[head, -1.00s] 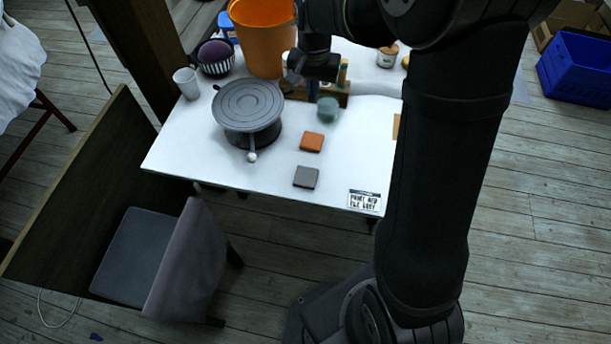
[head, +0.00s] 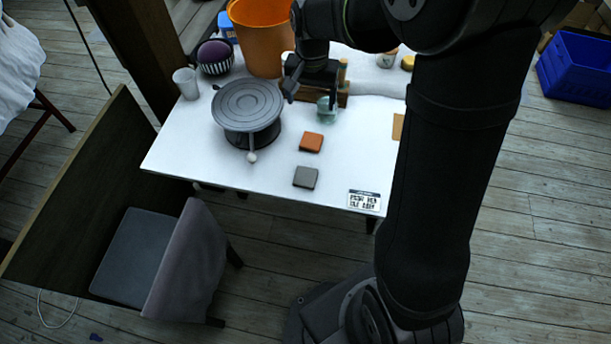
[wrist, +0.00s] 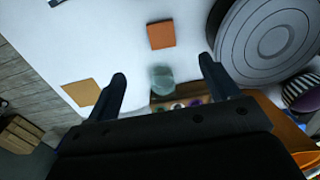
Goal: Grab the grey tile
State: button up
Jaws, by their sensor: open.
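The grey tile (head: 305,177) lies flat near the front edge of the white table in the head view, just in front of an orange tile (head: 311,142). In the wrist view a dark patch at the top left edge is too cut off to name; the orange tile (wrist: 161,35) shows there at top centre. My gripper (head: 311,100) is open and empty, above the back part of the table, behind both tiles. Its two dark fingers (wrist: 162,80) stand wide apart in the wrist view, with a greenish cup (wrist: 162,80) seen between them.
A grey turntable (head: 248,105) stands left of the tiles. An orange bucket (head: 262,40), a striped bowl (head: 215,66) and a white cup (head: 186,83) stand at the back left. A printed card (head: 364,200) lies at the front right. The table around the grey tile is clear.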

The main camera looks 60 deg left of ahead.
send_over(306, 172)
jog(key=f, duration=0.7)
jog(key=d+f, duration=0.1)
jog(key=f, duration=0.3)
jog(key=shift+s+f, duration=0.1)
jog(key=shift+f, duration=0.2)
jog(key=shift+a+f, duration=0.25)
jog(key=shift+f, duration=1.35)
jog(key=shift+a+f, duration=0.2)
jog(key=shift+f, duration=1.4)
jog(key=c, duration=1.1)
